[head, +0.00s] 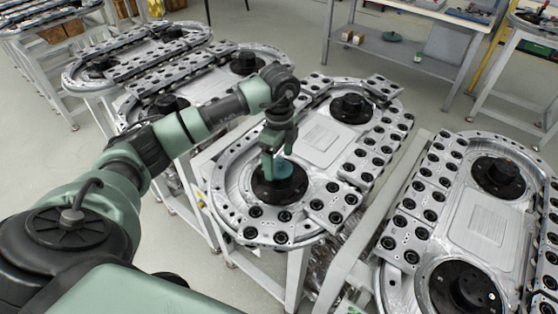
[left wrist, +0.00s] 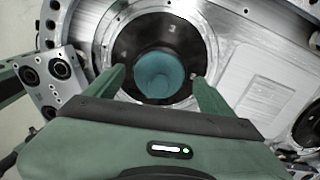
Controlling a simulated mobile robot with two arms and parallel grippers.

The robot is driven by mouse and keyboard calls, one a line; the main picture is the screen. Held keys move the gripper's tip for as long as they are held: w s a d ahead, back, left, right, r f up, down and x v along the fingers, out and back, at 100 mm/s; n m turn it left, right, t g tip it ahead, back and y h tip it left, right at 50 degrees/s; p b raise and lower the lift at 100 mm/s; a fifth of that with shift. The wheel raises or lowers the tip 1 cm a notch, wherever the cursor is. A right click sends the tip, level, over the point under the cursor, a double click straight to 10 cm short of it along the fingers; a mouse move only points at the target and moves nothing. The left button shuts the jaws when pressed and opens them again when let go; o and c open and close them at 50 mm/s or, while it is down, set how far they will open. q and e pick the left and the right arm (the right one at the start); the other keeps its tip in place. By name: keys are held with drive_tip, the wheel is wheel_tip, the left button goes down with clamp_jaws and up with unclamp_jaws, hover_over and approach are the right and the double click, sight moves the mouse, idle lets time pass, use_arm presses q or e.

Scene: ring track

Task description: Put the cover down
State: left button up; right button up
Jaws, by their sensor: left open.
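The teal round cover (head: 286,169) is at the black hub (head: 265,192) on the near end of the middle ring track (head: 322,143). In the left wrist view the cover (left wrist: 161,75) lies inside the dark ring of the hub (left wrist: 128,45). My left gripper (head: 274,160) points down over the hub. Its two open green fingers (left wrist: 160,79) stand on either side of the cover, with gaps showing between them and it. The cover's underside is hidden, so I cannot tell exactly how it rests. My right gripper is not in view.
Another ring track (head: 482,222) stands close on the right, and more (head: 170,65) stand to the left and behind. Black-holed carriage blocks (head: 362,160) line the middle track's edge. A workbench (head: 400,50) is at the back. Grey floor is clear between the stands.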

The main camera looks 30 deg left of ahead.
sight(279, 158)
use_arm(q)
wheel_tip(279, 158, up, 10)
drive_tip(key=shift+b, duration=1.1)
drive_tip(key=shift+r, duration=0.65)
